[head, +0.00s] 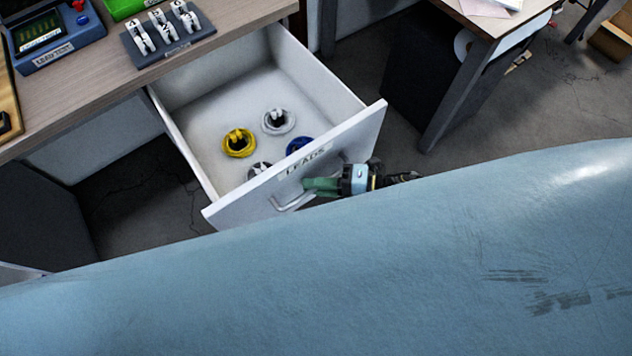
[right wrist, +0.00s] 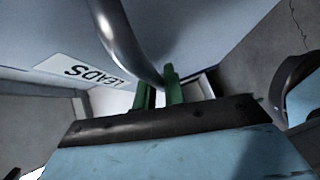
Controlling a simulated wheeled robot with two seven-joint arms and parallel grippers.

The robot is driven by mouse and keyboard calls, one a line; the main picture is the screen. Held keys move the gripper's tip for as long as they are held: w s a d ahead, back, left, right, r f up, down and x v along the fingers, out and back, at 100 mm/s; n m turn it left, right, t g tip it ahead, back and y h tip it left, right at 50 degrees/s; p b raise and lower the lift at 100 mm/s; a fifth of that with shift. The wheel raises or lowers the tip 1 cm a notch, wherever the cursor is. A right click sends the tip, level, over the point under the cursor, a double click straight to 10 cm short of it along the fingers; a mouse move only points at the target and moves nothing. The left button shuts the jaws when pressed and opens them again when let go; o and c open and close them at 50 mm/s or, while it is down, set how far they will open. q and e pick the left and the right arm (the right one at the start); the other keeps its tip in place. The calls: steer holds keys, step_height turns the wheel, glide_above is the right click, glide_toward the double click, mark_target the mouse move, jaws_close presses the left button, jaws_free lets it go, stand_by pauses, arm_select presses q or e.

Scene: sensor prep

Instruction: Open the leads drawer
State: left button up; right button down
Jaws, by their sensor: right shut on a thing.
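The leads drawer (head: 228,196) is pulled well out from under the wooden desk, its white front marked with a LEADS label (head: 304,162). Inside lie coiled leads: a yellow one (head: 238,143), a white-grey one (head: 279,122), a blue one (head: 299,146) and another grey one partly hidden by the front. My right gripper (head: 310,187) is at the drawer's metal handle (head: 290,202), its green fingers shut on it. In the right wrist view the handle (right wrist: 122,38) curves down to the green fingers (right wrist: 158,92), beside the LEADS label (right wrist: 88,74). My left gripper is not in view.
On the desk (head: 90,84) stand a blue tester box (head: 60,50), a dark rack (head: 168,48) of white connectors and a green bin (head: 122,8). A second table (head: 490,20) is at the upper right. My large blue body covers the lower picture.

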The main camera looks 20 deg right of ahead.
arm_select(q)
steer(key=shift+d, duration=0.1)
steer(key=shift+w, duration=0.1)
arm_select(e)
steer(key=c, duration=1.8)
jaws_free()
steer(key=shift+o, duration=0.2)
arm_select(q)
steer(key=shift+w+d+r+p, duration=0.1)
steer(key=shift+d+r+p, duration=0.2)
arm_select(e)
steer(key=v, duration=1.3)
steer(key=shift+d, duration=0.2)
